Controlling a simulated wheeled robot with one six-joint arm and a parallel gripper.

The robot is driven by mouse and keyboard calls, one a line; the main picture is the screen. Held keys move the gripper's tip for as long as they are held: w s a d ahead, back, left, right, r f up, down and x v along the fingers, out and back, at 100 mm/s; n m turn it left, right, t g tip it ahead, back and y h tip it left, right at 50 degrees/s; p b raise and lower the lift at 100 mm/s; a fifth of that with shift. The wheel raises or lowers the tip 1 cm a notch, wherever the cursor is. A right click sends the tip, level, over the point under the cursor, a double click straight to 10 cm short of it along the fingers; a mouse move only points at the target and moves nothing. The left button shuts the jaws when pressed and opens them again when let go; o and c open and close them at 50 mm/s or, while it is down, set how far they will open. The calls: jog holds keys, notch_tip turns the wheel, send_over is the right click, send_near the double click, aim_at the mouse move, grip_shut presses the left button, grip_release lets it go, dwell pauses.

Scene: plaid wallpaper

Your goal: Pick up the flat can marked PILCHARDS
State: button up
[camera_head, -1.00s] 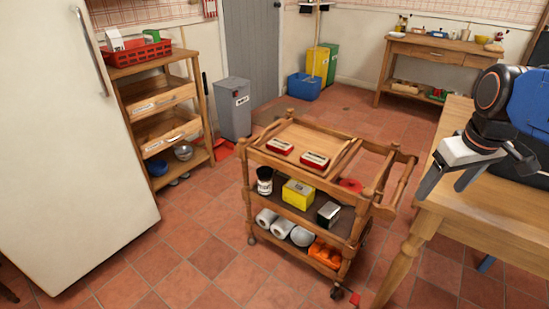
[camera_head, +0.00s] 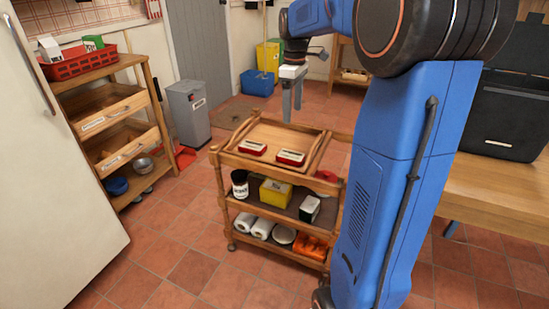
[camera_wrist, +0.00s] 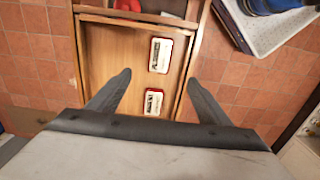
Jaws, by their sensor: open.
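Two flat red cans with pale and dark labels lie apart on the wooden tray top (camera_head: 268,131) of a trolley: a left can (camera_head: 252,147) and a right can (camera_head: 291,158). The lettering is too small to read, so I cannot tell which is marked PILCHARDS. The wrist view also shows two cans, an upper one (camera_wrist: 160,55) and a lower one (camera_wrist: 153,102), lying between my fingers in the picture. My gripper (camera_head: 292,112) is open and empty, pointing down above the far part of the tray top; its fingers show in the wrist view (camera_wrist: 160,78).
The trolley's lower shelves hold a dark jar (camera_head: 240,184), a yellow box (camera_head: 275,193) and an orange packet (camera_head: 311,247). A wooden table (camera_head: 500,200) with a black case (camera_head: 505,115) stands at right. A fridge (camera_head: 50,190) is at left. Tiled floor is open in front of the trolley.

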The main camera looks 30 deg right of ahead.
aim_at(291, 154)
notch_tip(291, 154, down, 17)
jog(key=shift+f, duration=0.1)
dwell(0.7)
jog(key=c, duration=1.2)
